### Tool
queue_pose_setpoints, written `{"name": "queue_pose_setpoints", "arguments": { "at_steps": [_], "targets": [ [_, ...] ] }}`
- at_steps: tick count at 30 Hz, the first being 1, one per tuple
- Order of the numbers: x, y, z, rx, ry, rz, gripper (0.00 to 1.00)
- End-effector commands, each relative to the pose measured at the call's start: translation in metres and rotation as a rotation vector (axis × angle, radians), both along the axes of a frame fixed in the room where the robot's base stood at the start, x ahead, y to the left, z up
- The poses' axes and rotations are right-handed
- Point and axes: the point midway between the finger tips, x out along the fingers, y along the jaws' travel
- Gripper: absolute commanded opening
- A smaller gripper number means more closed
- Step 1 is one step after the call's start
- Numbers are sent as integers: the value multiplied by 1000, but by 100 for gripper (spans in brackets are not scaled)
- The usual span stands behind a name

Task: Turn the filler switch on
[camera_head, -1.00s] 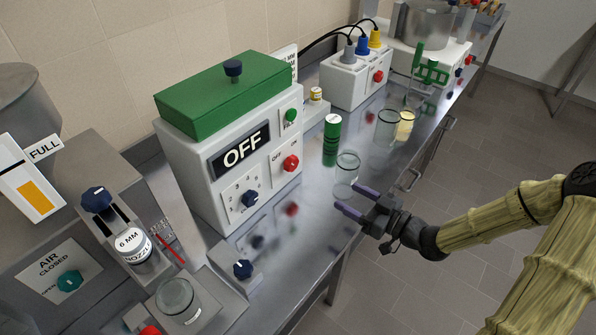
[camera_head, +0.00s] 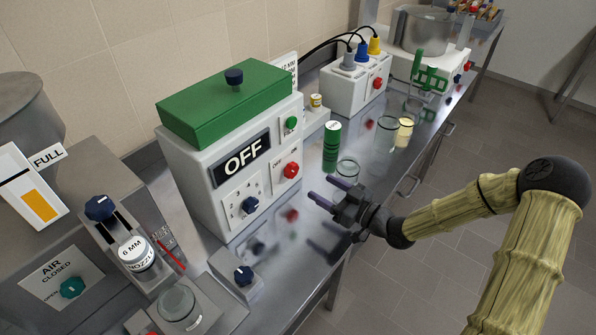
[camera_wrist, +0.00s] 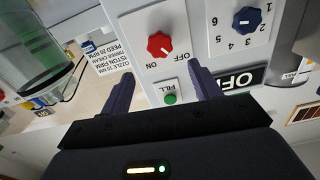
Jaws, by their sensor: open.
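The filler (camera_head: 232,160) is a white box with a green lid and a dark display that reads OFF. Its red switch knob (camera_head: 291,170) sits on the right of the front panel. In the wrist view the red knob (camera_wrist: 160,46) lies between OFF and ON labels; its exact pointing is hard to read. A green FILL button (camera_head: 291,123) is above it in the head view. My gripper (camera_head: 330,190) is open and empty, in front of the filler, to the right of and a little below the knob. In the wrist view its fingers spread either side of the FILL button.
A blue numbered dial (camera_head: 250,204) is left of the knob. A green cylinder (camera_head: 331,147) and a glass beaker (camera_head: 347,171) stand close beside my gripper. More glassware (camera_head: 387,134) is behind. A small blue-knobbed box (camera_head: 241,275) is at the front.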

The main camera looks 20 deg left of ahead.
Motion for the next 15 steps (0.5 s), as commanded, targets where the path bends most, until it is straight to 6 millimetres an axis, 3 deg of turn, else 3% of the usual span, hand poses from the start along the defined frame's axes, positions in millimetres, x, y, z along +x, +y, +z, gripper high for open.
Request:
{"name": "queue_pose_setpoints", "arguments": {
  "at_steps": [15],
  "targets": [
    [33,80,1,-1,0,1,63]
  ]
}}
